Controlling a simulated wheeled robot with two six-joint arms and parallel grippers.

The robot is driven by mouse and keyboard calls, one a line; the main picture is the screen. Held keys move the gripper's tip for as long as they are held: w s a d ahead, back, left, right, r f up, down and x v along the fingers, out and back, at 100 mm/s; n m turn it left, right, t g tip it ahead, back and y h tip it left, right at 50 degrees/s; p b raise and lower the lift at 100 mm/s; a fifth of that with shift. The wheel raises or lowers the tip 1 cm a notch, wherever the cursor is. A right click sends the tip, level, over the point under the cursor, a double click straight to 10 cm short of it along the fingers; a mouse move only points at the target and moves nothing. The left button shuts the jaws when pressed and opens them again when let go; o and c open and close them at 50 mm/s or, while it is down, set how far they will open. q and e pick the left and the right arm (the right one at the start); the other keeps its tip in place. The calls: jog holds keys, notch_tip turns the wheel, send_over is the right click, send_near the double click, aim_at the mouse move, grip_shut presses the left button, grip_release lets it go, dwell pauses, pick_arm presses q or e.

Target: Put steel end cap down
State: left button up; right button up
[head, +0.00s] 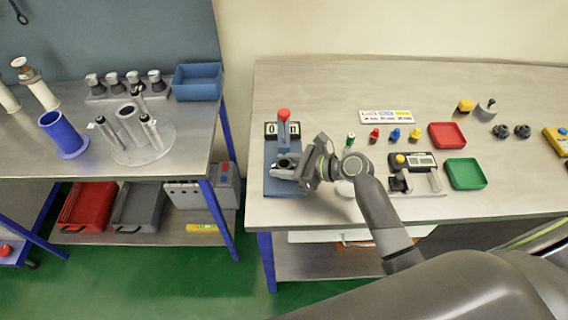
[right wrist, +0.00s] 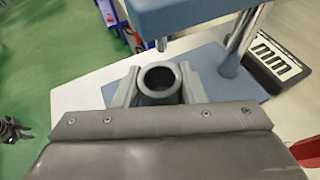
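My right gripper (head: 289,167) reaches in over the front left of the right bench, at the blue press. In the right wrist view its two fingers (right wrist: 158,88) stand on either side of a grey steel end cap (right wrist: 158,77), round with a dark hollow, and appear closed against it. The cap is over or at the blue base of the press (right wrist: 205,66); whether it touches the base I cannot tell. In the head view the press (head: 284,142) has a red knob on top, and the gripper partly hides its base. My left gripper is not in the head view.
Right of my arm are a gauge unit (head: 412,161), a red tray (head: 447,135) and a green tray (head: 466,173). Several coloured pegs stand behind. The left bench holds a blue bin (head: 198,82) and steel cylinders. A gap separates the benches.

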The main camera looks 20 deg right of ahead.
jog(key=o, duration=0.4)
jog(key=shift+s+d+r, duration=0.1)
jog(key=shift+r, duration=0.05)
jog(key=b+v, duration=0.1)
jog(key=v, duration=0.8)
jog(key=shift+s+d+r, duration=0.15)
jog(key=shift+d, duration=0.15)
jog(key=shift+v, duration=1.05)
